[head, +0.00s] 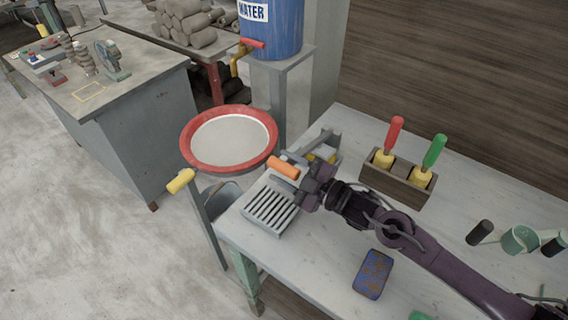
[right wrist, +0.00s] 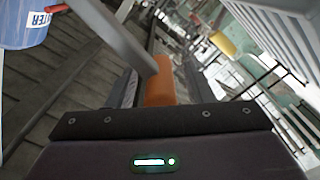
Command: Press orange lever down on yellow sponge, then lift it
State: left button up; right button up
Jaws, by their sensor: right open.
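The orange lever (head: 283,167) is a thick handle on a grey arm at the left back of the white table. My right gripper (head: 304,184) is right at the handle, open. In the right wrist view the orange handle (right wrist: 160,84) lies between the two dark fingers, with its grey bar (right wrist: 118,35) running up to the left. The yellow sponge (head: 323,153) shows partly behind my gripper, inside the grey press frame. Whether the lever touches the sponge is hidden. My left gripper is not in view.
A grey slotted tray (head: 268,210) lies just in front of the lever. A wooden holder (head: 398,186) with red and green handled tools stands to the right. A blue-brown block (head: 373,273) lies nearer. A red-rimmed sieve (head: 229,165) stands left of the table.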

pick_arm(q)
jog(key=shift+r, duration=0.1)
pick_arm(e)
jog(key=shift+w+a, duration=0.25)
jog(key=shift+a, duration=0.15)
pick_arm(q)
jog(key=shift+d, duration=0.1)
pick_arm(e)
jog(key=shift+c, duration=0.5)
grip_shut()
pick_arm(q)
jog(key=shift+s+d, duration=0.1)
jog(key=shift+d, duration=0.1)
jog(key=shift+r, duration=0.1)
